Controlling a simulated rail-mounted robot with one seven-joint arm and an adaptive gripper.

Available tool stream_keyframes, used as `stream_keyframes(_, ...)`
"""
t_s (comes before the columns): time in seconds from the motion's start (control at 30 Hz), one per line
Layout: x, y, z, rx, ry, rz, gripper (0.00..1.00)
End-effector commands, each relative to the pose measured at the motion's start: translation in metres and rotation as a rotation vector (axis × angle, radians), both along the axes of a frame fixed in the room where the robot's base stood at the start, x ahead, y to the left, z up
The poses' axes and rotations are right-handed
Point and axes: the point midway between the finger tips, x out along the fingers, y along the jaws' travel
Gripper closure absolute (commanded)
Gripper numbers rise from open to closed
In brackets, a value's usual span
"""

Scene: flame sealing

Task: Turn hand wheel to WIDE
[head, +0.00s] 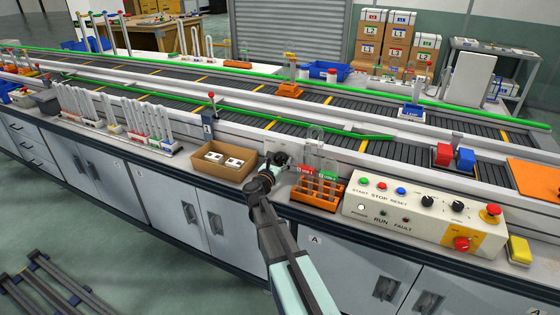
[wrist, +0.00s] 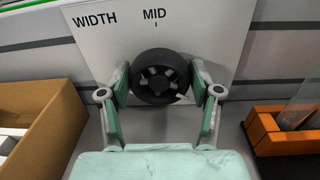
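The black hand wheel (wrist: 160,77) is in the upper middle of the wrist view, on a pale panel (wrist: 215,30) printed WIDTH and MID. A short tick under MID lies above the wheel. A small pale mark shows at the wheel's lower right. No WIDE lettering is visible. My gripper (wrist: 160,84) has one finger on each side of the wheel, and both fingertips appear to touch its rim. In the head view my gripper (head: 277,160) is at the conveyor's front edge, and the wheel is mostly hidden there.
A cardboard box (head: 222,160) with white items stands left of my gripper. An orange rack (head: 318,188) with glass tubes stands close on the right. Further right is a control box (head: 425,215) with buttons and knobs. The conveyor (head: 345,125) runs behind.

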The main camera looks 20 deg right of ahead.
Motion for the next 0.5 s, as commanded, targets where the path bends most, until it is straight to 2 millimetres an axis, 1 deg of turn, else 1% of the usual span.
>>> stream_keyframes(0.27,0.0008,-0.0001,0.0007,-0.009,0.010,0.000,0.71)
stream_keyframes(0.5,0.0013,0.0001,0.0022,-0.067,0.079,0.000,0.71)
